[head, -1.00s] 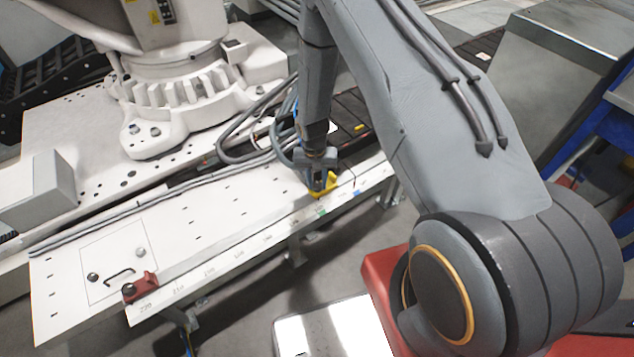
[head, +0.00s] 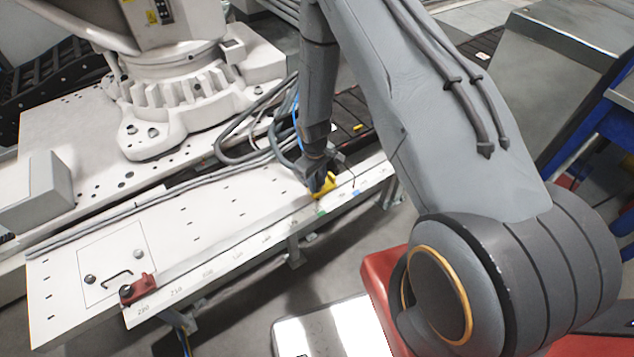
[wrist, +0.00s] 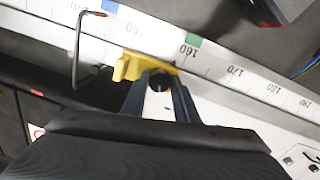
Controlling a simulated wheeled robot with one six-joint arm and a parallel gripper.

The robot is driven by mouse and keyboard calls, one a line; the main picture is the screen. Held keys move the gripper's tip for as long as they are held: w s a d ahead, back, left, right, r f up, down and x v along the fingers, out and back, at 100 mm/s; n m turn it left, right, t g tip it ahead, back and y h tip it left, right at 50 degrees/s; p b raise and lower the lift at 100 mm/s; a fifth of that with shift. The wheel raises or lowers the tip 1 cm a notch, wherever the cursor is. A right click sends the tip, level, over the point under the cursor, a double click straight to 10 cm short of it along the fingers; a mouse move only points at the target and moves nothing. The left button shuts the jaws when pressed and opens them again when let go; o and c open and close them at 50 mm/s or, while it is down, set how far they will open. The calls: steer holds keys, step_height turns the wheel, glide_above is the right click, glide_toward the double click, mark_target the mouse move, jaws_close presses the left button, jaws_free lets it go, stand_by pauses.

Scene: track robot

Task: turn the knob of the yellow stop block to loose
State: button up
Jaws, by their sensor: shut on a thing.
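The yellow stop block (head: 326,186) sits on the scale edge of the white rail plate, and it also shows in the wrist view (wrist: 128,66). In the wrist view it stands beside the green mark at 160. My gripper (head: 318,183) is down at the block from above. In the wrist view the two dark fingers of my gripper (wrist: 160,80) close around the block's dark round knob (wrist: 160,82). The fingers hide most of the knob, so I cannot tell how far it is turned.
A red stop block (head: 137,288) sits at the near left end of the plate. A thin bent rod (wrist: 77,50) stands close beside the yellow block. Cables (head: 240,150) run behind my gripper. The plate (head: 190,225) between the two blocks is clear.

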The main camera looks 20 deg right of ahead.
steer(key=shift+n, duration=0.7)
steer(key=o, duration=1.1)
steer(key=shift+c, duration=0.2)
steer(key=shift+r, duration=0.1)
steer(key=shift+s+a+r, duration=0.1)
steer(key=shift+a+r, duration=0.05)
steer(key=shift+r, duration=3.65)
